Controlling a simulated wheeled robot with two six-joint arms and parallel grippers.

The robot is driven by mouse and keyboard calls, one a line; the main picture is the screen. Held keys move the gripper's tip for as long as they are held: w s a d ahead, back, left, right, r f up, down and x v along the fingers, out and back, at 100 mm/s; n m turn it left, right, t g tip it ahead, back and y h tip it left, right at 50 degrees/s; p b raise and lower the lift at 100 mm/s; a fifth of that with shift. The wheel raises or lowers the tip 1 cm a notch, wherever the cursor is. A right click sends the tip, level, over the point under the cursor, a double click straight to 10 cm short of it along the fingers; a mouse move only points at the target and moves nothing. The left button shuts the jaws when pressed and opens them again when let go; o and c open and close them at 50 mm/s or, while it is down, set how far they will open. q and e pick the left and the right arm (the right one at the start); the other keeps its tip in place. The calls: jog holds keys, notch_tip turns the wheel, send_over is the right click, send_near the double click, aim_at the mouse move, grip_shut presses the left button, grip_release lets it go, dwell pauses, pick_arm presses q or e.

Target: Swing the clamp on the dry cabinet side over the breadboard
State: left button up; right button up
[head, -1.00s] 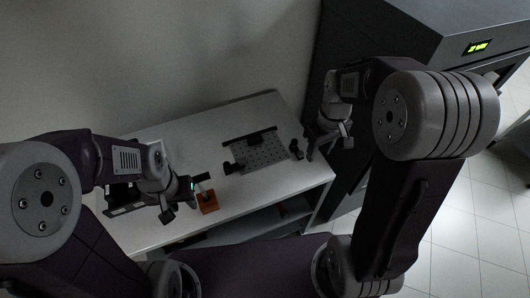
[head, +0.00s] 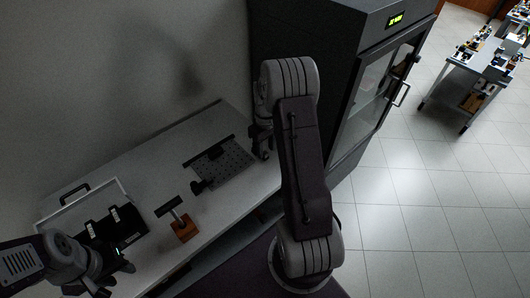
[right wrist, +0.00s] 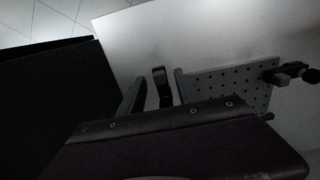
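The grey perforated breadboard (head: 232,164) lies on the white bench, and its holes show in the right wrist view (right wrist: 217,82). One dark clamp (head: 199,187) sits at its end away from the cabinet; it also shows in the right wrist view (right wrist: 288,75). The clamp on the dry cabinet side (right wrist: 163,97) stands upright between my right gripper's fingers (right wrist: 159,80), beside the board. The fingers are apart, with gaps showing around the clamp. In the head view my right gripper (head: 262,143) largely hides that clamp. My left gripper (head: 116,279) appears open and empty at the lower left.
The dark dry cabinet (head: 315,70) stands close to the bench's right end. An orange-brown block with a dark-topped post (head: 183,229) stands in front of the board. A tray (head: 62,205) with black cases (head: 118,228) is at the left. Another equipped table (head: 480,72) is far right.

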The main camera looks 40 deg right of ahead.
jog(key=shift+d+f, duration=0.2)
jog(key=shift+f, duration=1.05)
jog(key=shift+a, duration=0.1)
grip_shut()
